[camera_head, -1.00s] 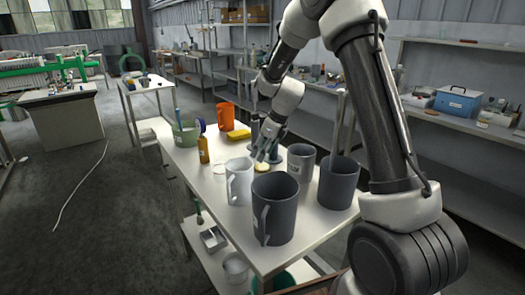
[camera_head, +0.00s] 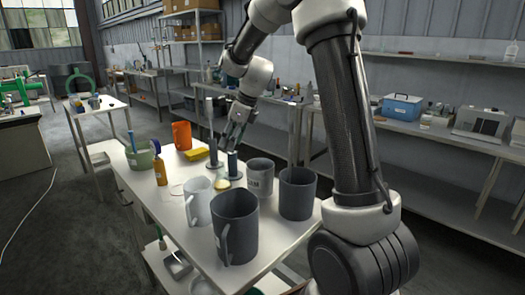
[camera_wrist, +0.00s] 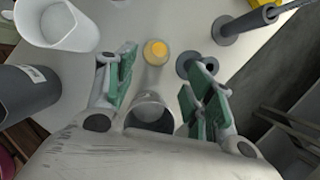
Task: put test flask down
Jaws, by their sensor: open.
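I cannot pick out the test flask with certainty. A small round item with a yellow middle (camera_wrist: 156,50) stands on the table in the wrist view; in the head view it is a pale yellow disc (camera_head: 222,184). My gripper (camera_head: 234,138) is over the far part of the table, fingers pointing down. In the wrist view its green-padded fingers (camera_wrist: 160,85) are wide apart. The yellow item is beyond them, not gripped. A grey rounded shape (camera_wrist: 150,112) shows between the finger bases; I cannot tell what it is.
Dark posts on round bases (camera_wrist: 197,68) stand close by on the right. A white mug (camera_head: 198,202), a dark mug (camera_head: 237,230), a labelled grey mug (camera_head: 260,180) and another dark mug (camera_head: 297,193) crowd the near side. An orange cup (camera_head: 182,135) and yellow block (camera_head: 202,154) are behind.

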